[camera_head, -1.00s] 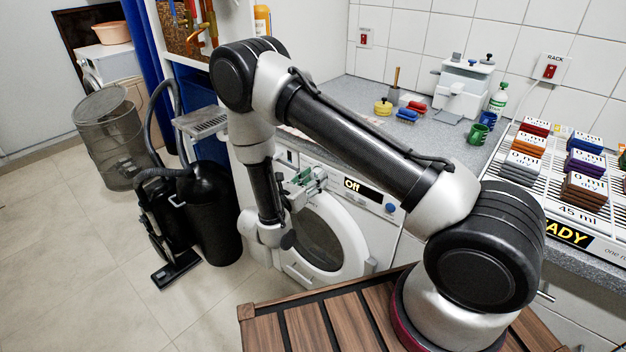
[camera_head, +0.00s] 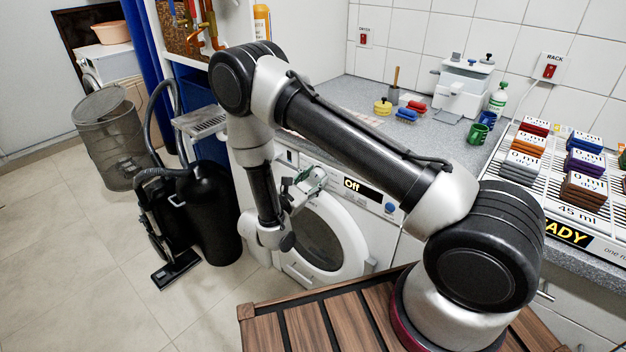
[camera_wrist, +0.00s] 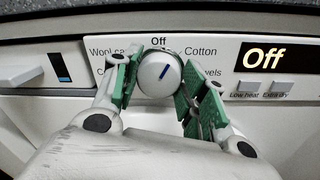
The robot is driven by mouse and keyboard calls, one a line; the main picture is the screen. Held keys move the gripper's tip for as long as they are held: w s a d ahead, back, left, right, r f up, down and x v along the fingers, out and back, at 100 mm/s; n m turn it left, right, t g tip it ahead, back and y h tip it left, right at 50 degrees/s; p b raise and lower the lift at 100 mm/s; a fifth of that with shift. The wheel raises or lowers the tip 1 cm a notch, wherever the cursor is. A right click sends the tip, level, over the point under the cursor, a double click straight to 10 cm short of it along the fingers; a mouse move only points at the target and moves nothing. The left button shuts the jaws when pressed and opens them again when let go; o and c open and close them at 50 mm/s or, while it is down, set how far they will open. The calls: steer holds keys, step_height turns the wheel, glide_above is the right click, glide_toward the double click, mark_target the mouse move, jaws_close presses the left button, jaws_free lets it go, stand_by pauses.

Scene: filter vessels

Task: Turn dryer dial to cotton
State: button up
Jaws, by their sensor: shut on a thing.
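The dryer (camera_head: 335,215) is a white front-loader with a round door, standing under the counter. In the wrist view its round silver dial (camera_wrist: 159,73) has a blue pointer line tilted up and to the right, between "Off" and "Cotton". The label "Cotton" (camera_wrist: 201,51) is right of the dial, "Off" above it, "Wool" at the left. My gripper (camera_wrist: 157,82) has its green pads on both sides of the dial and is shut on it. The display (camera_wrist: 275,58) reads "Off". In the head view my gripper (camera_head: 311,180) is at the dryer's panel, its fingertips partly hidden.
Two buttons, "Low heat" (camera_wrist: 245,88) and "Extra dry" (camera_wrist: 277,90), sit under the display. A blue knob (camera_head: 390,207) is at the panel's right. A black vacuum cleaner (camera_head: 205,210) stands left of my arm. The floor in front is clear.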

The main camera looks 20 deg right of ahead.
steer(key=shift+f+m, duration=0.1)
steer(key=shift+m, duration=1.4)
steer(key=o, duration=1)
steer(key=shift+s+a, duration=0.1)
steer(key=v, duration=1.1)
steer(key=shift+s+a+f, duration=0.1)
steer(key=shift+s+a, duration=0.1)
steer(key=shift+a, duration=0.15)
